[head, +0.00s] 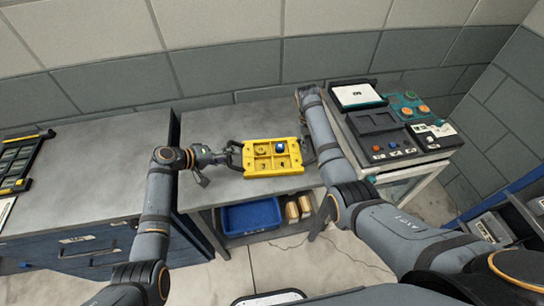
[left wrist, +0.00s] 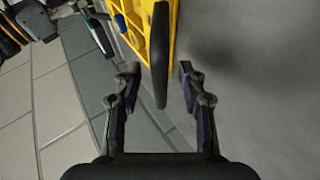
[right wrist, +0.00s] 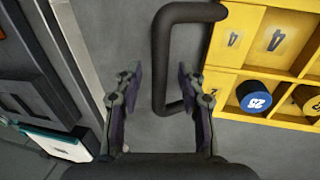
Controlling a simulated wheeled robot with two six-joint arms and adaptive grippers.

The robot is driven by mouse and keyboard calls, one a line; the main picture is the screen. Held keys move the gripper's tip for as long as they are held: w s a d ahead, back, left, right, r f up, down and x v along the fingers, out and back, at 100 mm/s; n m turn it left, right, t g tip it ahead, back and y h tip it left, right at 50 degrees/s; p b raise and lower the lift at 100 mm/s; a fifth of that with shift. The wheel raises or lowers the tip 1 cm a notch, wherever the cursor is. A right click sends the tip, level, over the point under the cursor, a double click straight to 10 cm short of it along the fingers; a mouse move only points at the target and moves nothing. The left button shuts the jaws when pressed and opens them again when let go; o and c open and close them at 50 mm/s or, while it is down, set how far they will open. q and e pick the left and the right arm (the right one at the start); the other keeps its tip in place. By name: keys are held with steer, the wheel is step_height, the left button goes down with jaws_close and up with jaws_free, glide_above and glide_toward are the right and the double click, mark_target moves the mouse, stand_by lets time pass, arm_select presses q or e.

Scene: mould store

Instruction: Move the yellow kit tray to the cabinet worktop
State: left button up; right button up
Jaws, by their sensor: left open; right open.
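The yellow kit tray (head: 273,171) sits level on the middle table, with compartments holding a blue round piece (head: 280,147) and a yellow one. A dark handle stands at each end. My left gripper (head: 229,156) is open at the left handle; in the left wrist view that handle (left wrist: 160,60) shows between its fingers. My right gripper (right wrist: 159,75) is open at the right handle (right wrist: 160,60), which shows between its fingers; my forearm partly hides this end in the head view. Whether the fingers touch is unclear. The cabinet worktop (head: 80,190) is the grey top at left.
A dark tool case (head: 22,160) lies on the worktop's far left; its right part is bare. A side table at right holds a device (head: 385,130) and teal fixture (head: 408,105). A blue bin (head: 250,217) stands on the shelf below the tray.

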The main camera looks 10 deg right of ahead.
arm_select(q)
steer(key=shift+w+d+f, duration=0.2)
arm_select(e)
steer(key=shift+w+f, duration=0.1)
steer(key=shift+f, duration=0.2)
arm_select(q)
steer(key=shift+s, duration=0.1)
steer(key=shift+c, duration=0.8)
arm_select(e)
steer(key=shift+c, duration=0.8)
arm_select(q)
jaws_close()
arm_select(e)
jaws_close()
arm_select(q)
steer(key=shift+r, duration=0.1)
arm_select(e)
steer(key=shift+r, duration=0.1)
